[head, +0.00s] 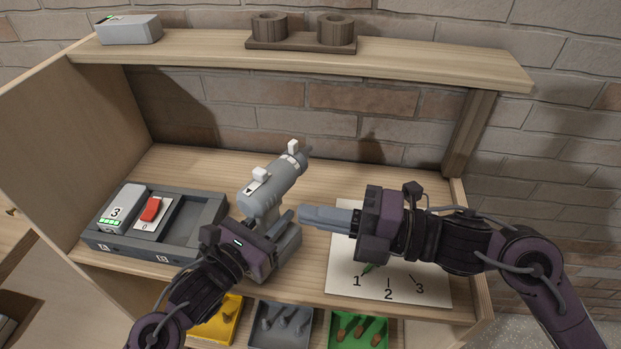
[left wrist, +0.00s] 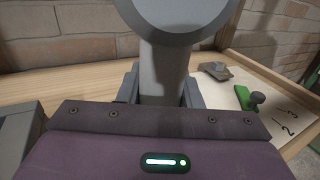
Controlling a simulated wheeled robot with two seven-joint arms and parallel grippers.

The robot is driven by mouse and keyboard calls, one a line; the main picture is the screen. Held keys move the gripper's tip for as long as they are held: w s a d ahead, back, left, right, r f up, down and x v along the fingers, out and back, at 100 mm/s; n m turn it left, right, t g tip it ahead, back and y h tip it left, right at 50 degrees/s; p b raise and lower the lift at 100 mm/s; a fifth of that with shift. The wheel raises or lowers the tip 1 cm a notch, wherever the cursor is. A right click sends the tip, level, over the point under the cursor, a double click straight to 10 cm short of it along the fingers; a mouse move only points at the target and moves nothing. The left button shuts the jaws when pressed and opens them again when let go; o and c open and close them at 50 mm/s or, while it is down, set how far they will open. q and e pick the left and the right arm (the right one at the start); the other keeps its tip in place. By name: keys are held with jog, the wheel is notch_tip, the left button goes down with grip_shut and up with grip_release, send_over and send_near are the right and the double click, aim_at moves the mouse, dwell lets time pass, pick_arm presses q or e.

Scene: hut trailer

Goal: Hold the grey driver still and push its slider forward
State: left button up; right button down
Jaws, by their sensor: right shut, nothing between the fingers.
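The grey driver (head: 272,187) stands upright on the bench, its nose pointing to the back right. The driver's lower part is partly hidden by my left gripper.
A dark tray (head: 205,212) at the left holds a battery marked 3 (head: 118,207) and a red switch (head: 151,209). A white sheet (head: 435,290) numbered 1 to 3 lies under my right arm, with a green pointer (head: 369,268). Yellow (head: 226,322), grey (head: 262,337) and green bins (head: 338,337) are in front. A shelf (head: 420,62) runs above.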

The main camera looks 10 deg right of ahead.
pick_arm(q)
jog(key=o, duration=0.5)
